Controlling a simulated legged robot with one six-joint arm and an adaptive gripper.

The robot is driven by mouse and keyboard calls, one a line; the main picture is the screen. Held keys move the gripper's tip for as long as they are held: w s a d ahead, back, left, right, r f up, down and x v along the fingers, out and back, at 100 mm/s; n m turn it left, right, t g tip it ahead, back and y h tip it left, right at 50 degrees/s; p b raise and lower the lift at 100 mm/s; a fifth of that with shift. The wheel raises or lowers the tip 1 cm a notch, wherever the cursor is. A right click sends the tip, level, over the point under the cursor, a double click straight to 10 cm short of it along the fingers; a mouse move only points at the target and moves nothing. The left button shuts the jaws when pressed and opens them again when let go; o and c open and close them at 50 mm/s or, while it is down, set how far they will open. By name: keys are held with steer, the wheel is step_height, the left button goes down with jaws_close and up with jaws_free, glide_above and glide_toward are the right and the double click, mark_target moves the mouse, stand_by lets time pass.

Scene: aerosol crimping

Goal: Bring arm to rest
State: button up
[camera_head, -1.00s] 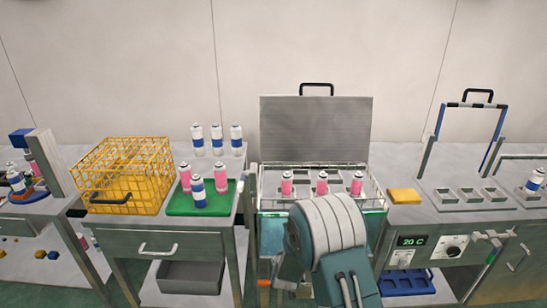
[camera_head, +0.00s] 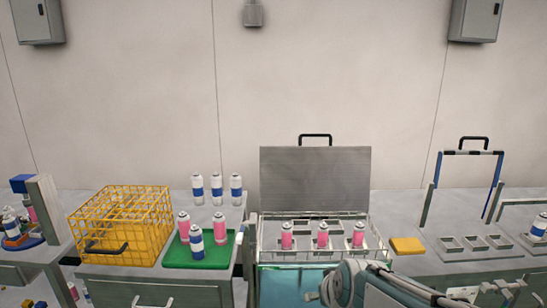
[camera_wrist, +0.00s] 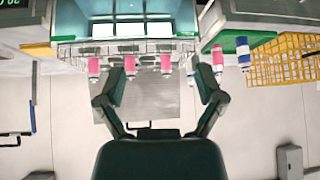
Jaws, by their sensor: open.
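My gripper (camera_wrist: 160,78) shows in the wrist view with its two dark fingers spread wide and nothing between them. That view is upside down; beyond the fingers it shows the pink cans (camera_wrist: 130,65) in the bath. In the head view my teal arm (camera_head: 345,285) is low at the bottom, in front of the bath's right side and reaching to the right. My gripper cannot be made out there. The arm hides part of the bath front.
The open water bath (camera_head: 285,280) has its grey lid (camera_head: 315,190) raised and three pink cans (camera_head: 322,235) in its rack. Left are a green tray (camera_head: 180,260) with cans and a yellow crate (camera_head: 120,215). Right are a yellow sponge (camera_head: 406,246) and a fixture with square slots (camera_head: 475,243).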

steer(key=s+d+r, duration=0.2)
steer(key=s, duration=0.6)
steer(key=s+d+r+m+g+h, duration=0.1)
steer(key=s+d, duration=0.1)
steer(key=s, duration=0.7)
steer(key=shift+s+d+r+g, duration=0.15)
steer(key=shift+d+r+g, duration=0.15)
steer(key=shift+d+r, duration=0.1)
steer(key=shift+s+d, duration=0.1)
steer(key=shift+s, duration=0.2)
steer(key=c, duration=0.4)
steer(key=shift+o, duration=0.2)
